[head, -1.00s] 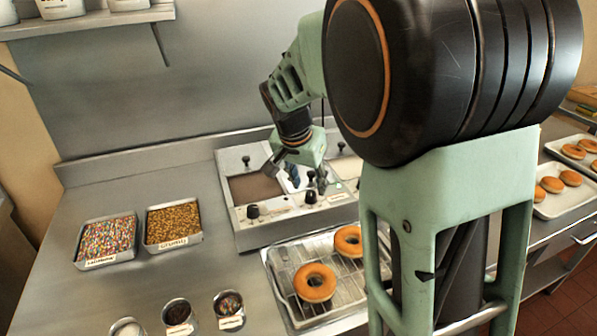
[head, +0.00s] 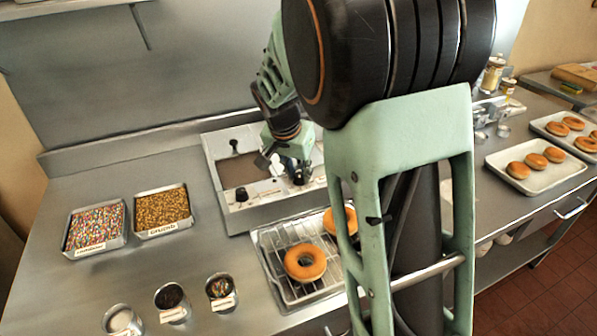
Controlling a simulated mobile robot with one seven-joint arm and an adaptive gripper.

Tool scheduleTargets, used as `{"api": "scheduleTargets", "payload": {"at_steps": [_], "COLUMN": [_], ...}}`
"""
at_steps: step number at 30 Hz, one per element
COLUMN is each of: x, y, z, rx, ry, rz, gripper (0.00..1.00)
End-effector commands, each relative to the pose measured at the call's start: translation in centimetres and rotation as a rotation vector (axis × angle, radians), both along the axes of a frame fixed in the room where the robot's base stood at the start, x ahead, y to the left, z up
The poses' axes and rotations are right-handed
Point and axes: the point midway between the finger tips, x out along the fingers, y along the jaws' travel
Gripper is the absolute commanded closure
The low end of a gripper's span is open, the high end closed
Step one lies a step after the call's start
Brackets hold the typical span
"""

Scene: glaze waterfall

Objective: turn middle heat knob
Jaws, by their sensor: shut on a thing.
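The grey glaze unit (head: 222,215) stands on the counter with a row of black knobs along its front. The left heat knob (head: 241,196) is in plain view. My gripper (head: 295,174) is at the middle of the front panel, pointing down, shut on the middle heat knob (head: 298,179). The fingers hide most of that knob, so its angle cannot be told. A brown glaze well (head: 236,172) shows left of my gripper. My arm hides the right part of the unit.
A wire rack tray (head: 268,262) with ring doughnuts sits in front of the unit. Topping trays (head: 160,211) and several small cups (head: 170,300) are to the left. Trays of doughnuts (head: 560,178) stand at the right.

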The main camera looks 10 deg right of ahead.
Motion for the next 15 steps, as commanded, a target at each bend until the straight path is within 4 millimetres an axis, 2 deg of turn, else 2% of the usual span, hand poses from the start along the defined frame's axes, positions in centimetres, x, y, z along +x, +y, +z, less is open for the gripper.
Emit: {"api": "scheduleTargets", "payload": {"at_steps": [8, 15], "x": [0.00, -0.05], "y": [-0.06, -0.22], "z": [0.02, -0.03], "rx": [0.001, 0.001], "ry": [-0.002, -0.002], "rz": [0.025, 0.144], "gripper": [1.00, 1.00]}}
